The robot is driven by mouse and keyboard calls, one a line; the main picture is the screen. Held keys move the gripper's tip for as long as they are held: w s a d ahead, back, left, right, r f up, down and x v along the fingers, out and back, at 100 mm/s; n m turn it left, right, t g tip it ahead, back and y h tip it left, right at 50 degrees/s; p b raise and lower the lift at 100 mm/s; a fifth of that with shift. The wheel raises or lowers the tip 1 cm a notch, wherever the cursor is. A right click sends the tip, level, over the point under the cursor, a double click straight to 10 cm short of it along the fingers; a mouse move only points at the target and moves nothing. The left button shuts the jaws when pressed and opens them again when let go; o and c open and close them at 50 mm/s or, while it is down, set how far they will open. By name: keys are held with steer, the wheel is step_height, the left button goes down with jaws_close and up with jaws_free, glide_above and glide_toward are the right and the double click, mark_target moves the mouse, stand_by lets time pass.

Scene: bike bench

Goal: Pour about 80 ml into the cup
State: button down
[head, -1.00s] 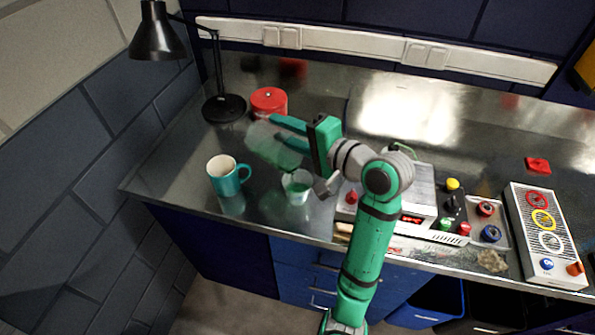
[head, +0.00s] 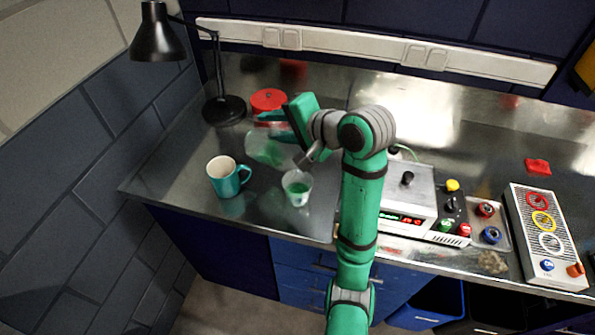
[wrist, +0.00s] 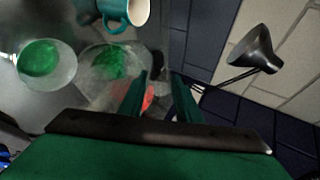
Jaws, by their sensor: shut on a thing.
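A clear cup (head: 297,190) with green liquid in it stands upright near the front of the steel bench; it also shows at the left of the wrist view (wrist: 45,62). My gripper (head: 275,126) is shut on a clear vessel (head: 262,149) with green liquid inside, behind and left of the cup. The vessel looks faint, so its exact tilt and rim are hard to tell. No stream of liquid is visible.
A teal mug (head: 224,178) stands left of the cup. A red-lidded jar (head: 268,101) is behind the vessel, and a black lamp (head: 222,109) stands behind left. A control box (head: 408,190) is to the right. The bench's front edge is close to the cup.

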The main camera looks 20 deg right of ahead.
steer(key=shift+w+a+g, duration=0.15)
steer(key=shift+w+g, duration=0.15)
steer(key=shift+g, duration=0.1)
steer(key=shift+w+a+f+g+h, duration=0.25)
steer(key=shift+w+f+g+h, duration=0.15)
steer(key=shift+w+g+h, duration=0.15)
steer(key=shift+w+a+g+p, duration=0.1)
steer(key=shift+w+g+p, duration=0.15)
steer(key=shift+g, duration=0.2)
steer(key=shift+h, duration=0.25)
